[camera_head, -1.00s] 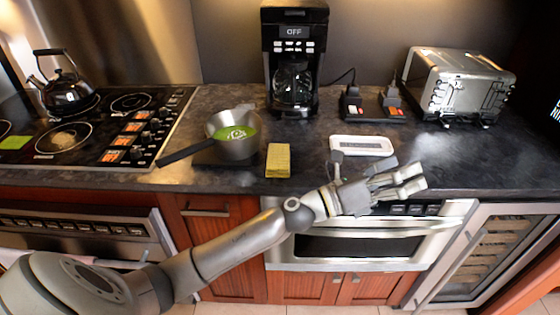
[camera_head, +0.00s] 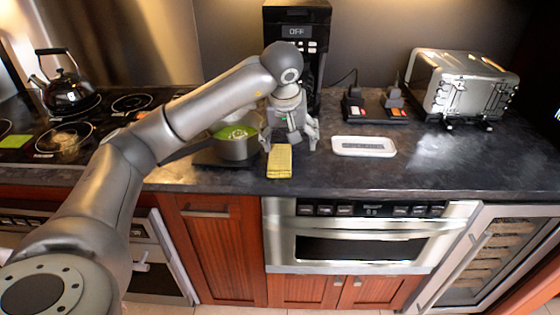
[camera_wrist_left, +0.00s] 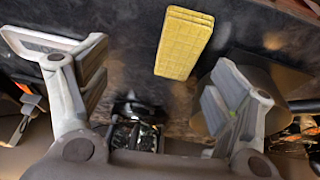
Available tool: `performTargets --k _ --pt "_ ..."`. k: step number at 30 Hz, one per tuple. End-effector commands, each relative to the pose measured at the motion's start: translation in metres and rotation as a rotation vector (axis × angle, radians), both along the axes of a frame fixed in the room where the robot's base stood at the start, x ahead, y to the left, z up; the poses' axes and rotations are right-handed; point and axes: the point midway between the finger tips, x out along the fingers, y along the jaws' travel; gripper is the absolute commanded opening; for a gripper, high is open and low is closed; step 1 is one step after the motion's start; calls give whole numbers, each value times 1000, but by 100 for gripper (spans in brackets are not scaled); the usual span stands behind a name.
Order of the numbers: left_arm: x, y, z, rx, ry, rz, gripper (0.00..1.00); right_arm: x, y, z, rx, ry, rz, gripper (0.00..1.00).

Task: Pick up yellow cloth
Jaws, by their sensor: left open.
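The folded yellow cloth (camera_head: 280,162) lies on the dark counter near its front edge, just right of the pot. My left gripper (camera_head: 291,142) is above and just behind the cloth, with its fingers pointing down. In the left wrist view the cloth (camera_wrist_left: 184,43) lies beyond the two spread fingertips, roughly between them. My left gripper (camera_wrist_left: 155,85) is open and empty there, and neither finger touches the cloth. My right gripper is not in view.
A pot (camera_head: 235,146) with green contents stands left of the cloth. The coffee maker (camera_head: 299,28) is behind my gripper. A white tray (camera_head: 363,146) lies to the right, with the toaster (camera_head: 464,85) beyond it. The counter in front of the tray is clear.

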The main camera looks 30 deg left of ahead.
Motion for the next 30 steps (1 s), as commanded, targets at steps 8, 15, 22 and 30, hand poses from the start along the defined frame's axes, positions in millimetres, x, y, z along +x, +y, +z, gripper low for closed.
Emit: performTargets --k 8,15,22,30 --pt "2 29 -8 87 17 17 83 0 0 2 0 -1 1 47" --pt "13 34 -37 84 14 14 83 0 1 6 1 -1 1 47" --pt "18 40 -55 82 17 16 83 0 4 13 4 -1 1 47" --pt "30 48 -85 81 12 14 83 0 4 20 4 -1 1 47"
